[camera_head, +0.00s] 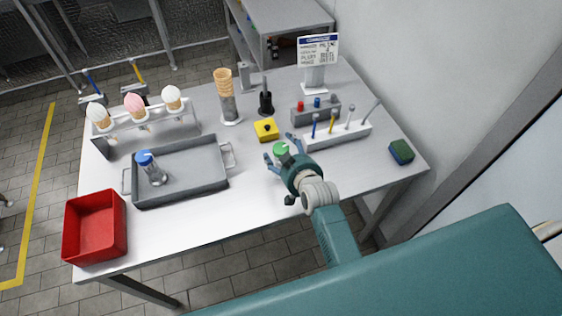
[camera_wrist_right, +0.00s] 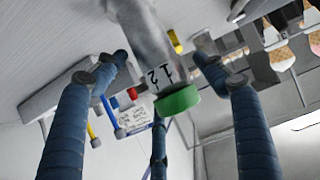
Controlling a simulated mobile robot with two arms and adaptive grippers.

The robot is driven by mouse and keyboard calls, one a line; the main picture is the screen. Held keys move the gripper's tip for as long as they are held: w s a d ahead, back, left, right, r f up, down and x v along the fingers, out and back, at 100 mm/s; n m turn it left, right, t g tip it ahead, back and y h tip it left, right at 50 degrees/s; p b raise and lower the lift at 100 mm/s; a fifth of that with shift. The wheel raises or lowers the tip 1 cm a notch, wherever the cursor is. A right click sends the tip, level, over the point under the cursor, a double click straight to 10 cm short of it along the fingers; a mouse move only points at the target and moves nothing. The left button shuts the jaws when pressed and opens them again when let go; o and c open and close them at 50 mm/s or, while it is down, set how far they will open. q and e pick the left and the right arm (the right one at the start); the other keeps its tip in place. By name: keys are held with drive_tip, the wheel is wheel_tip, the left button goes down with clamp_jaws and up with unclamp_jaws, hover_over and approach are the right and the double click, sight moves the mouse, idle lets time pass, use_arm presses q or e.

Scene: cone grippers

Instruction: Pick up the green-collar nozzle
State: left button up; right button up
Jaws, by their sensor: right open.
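The green-collar nozzle (camera_head: 281,149) stands on the white table, right of the grey tray. My right gripper (camera_head: 279,147) is at it, with its blue fingers spread around the green collar. In the right wrist view, the nozzle's green collar (camera_wrist_right: 177,101) and its clear-grey body with dark markings show between the open fingers (camera_wrist_right: 160,60). The fingers look apart from the nozzle, but contact at the far finger is unclear. My left gripper is in neither view.
A yellow box (camera_head: 266,130) stands just behind the nozzle, and a white rack of sticks (camera_head: 338,137) is close on the right. The grey tray (camera_head: 181,195) holds a blue-collar nozzle (camera_head: 151,168). A red bin (camera_head: 95,228) is at front left. The table's front middle is clear.

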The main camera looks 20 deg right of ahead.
drive_tip(key=shift+s, duration=0.1)
drive_tip(key=shift+c, duration=1)
drive_tip(key=shift+r, duration=0.1)
drive_tip(key=c, duration=1.3)
